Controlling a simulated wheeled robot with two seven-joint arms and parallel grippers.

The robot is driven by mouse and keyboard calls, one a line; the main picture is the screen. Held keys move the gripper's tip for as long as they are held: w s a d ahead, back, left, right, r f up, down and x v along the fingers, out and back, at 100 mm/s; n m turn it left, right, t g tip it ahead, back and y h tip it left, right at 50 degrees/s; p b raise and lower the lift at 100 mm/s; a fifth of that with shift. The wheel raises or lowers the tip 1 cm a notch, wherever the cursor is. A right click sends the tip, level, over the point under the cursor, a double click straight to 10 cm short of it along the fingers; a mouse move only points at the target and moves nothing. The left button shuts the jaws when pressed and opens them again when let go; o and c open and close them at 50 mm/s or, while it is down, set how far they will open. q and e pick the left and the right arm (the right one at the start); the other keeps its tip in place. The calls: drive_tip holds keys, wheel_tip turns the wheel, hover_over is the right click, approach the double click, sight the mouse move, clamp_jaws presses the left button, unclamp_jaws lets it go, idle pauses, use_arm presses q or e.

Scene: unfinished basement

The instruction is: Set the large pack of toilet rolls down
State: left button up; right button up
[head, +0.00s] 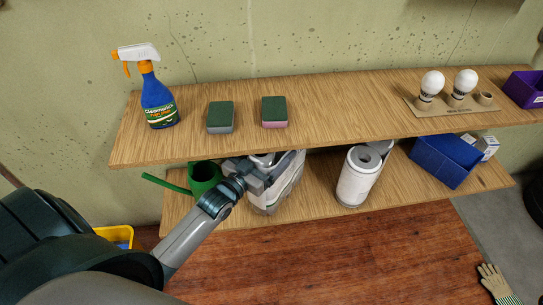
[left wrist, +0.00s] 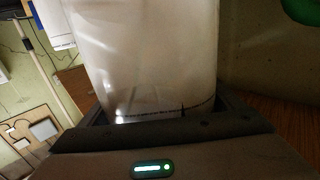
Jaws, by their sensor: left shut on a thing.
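The large pack of toilet rolls (head: 283,187) is a white, plastic-wrapped pack at the lower shelf, partly hidden by the upper shelf and my left gripper. My left gripper (head: 262,176) is shut on it at its left side. In the left wrist view the pack (left wrist: 145,60) fills the middle, upright between the jaws (left wrist: 160,118). Whether its bottom touches the lower shelf (head: 325,198) cannot be told. My right gripper is not in view.
A green watering can (head: 203,178) is close left of the pack. Paper rolls (head: 357,180) and a blue bin (head: 443,162) stand to the right on the lower shelf. The upper shelf (head: 330,105) overhangs, with a spray bottle (head: 158,103), sponges (head: 221,117) and bulbs (head: 431,86).

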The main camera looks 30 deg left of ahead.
use_arm(q)
drive_tip(key=shift+w+f, duration=0.1)
drive_tip(key=shift+f, duration=1.6)
drive_tip(key=o, duration=1.9)
drive_tip(key=shift+f, duration=0.15)
drive_tip(key=shift+o, duration=0.2)
drive_tip(key=s+a, duration=0.1)
drive_tip(key=s, duration=1.1)
drive_tip(key=shift+a+b, duration=0.35)
drive_tip(key=shift+b, duration=0.1)
